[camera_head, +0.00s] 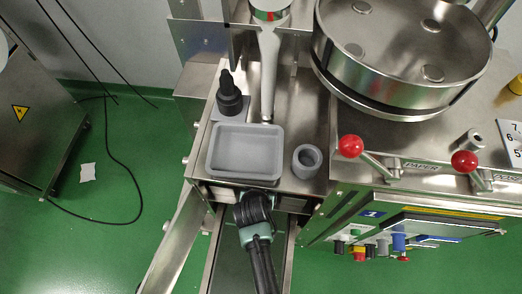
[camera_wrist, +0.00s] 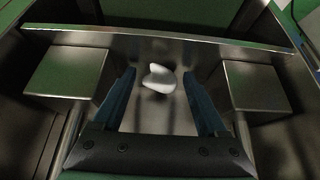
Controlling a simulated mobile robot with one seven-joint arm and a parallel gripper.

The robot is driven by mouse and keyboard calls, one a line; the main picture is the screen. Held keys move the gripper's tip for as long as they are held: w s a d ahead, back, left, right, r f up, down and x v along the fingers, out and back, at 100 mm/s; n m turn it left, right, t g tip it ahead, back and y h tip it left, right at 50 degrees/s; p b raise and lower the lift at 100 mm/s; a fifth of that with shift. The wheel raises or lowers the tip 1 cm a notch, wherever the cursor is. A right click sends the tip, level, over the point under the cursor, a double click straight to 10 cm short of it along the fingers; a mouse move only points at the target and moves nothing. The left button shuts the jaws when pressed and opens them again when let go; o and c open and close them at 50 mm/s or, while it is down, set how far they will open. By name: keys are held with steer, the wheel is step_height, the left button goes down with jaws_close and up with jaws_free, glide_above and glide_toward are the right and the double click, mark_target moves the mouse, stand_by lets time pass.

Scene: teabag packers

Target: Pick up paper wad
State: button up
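A small white crumpled paper wad (camera_wrist: 159,78) lies on a metal surface inside a narrow metal recess, in the wrist view. My gripper (camera_wrist: 159,92) is open, with one blue finger on each side of the wad and gaps between wad and fingers. I cannot tell how far above the surface the fingertips are. In the head view my arm reaches to the machine's front edge below the grey tray, and the wad does not show there.
Metal blocks (camera_wrist: 68,73) (camera_wrist: 257,86) flank the recess, and a metal rim runs behind the wad. On the machine stand a grey tray (camera_head: 214,174), a grey cup (camera_head: 307,162) and a dark bottle-like object (camera_head: 229,95). A white scrap (camera_head: 87,172) lies on the green floor.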

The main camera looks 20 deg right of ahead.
steer(key=c, duration=1.1)
